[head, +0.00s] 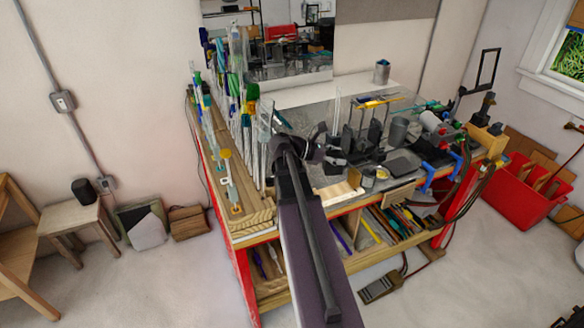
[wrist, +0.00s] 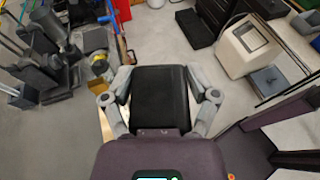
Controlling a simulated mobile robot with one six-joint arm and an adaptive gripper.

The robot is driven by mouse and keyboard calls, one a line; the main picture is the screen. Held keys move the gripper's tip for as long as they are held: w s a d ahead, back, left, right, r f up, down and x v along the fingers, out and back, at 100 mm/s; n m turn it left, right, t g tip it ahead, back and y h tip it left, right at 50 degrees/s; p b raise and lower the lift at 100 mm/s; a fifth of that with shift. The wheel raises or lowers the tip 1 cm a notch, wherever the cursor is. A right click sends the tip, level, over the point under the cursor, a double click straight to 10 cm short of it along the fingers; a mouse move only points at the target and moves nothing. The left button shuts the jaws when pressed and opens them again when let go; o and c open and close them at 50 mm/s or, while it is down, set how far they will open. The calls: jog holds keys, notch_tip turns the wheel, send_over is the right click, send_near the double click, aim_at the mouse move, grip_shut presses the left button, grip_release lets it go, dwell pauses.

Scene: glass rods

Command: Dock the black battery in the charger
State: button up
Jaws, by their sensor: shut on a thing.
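My gripper (wrist: 162,90) is shut on a black block, which looks like the black battery (wrist: 160,92). The block sits between the two grey fingers in the wrist view, its broad dark face towards the camera. I cannot pick out the charger with certainty in either view. A dark flat tray-like thing (head: 399,163) lies on the bench to the right of my gripper.
Tall clear glass rods (head: 262,140) stand close on the left of my arm. Dark upright holders (head: 372,130), a small tin (head: 368,177) and blue clamps (head: 430,178) crowd the bench to the right. A red bin (head: 525,190) stands on the floor at the far right.

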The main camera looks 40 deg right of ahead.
jog(key=w+d+f+n+t+h+b, duration=0.2)
jog(key=w+d+f+n+t+b, duration=0.25)
jog(key=w+d+f+b, duration=0.4)
jog(key=w+d+f+n+t+y+b, duration=0.1)
jog(key=w+f+n+t+b, duration=0.3)
jog(key=w, duration=0.7)
jog(key=w+d+f+n+t+b, duration=0.3)
jog(key=w+t, duration=0.4)
jog(key=w, duration=0.5)
notch_tip(320, 180, down, 2)
jog(key=shift+f+n+y+b, duration=0.25)
jog(key=shift+n+y+b, duration=0.25)
jog(key=shift+b, duration=0.6)
notch_tip(320, 180, down, 6)
jog(key=b, duration=0.6)
jog(key=shift+f, duration=0.15)
jog(key=shift+f, duration=0.1)
jog(key=shift+f+b, duration=1.75)
jog(key=shift+b, duration=0.3)
jog(key=shift+f, duration=0.15)
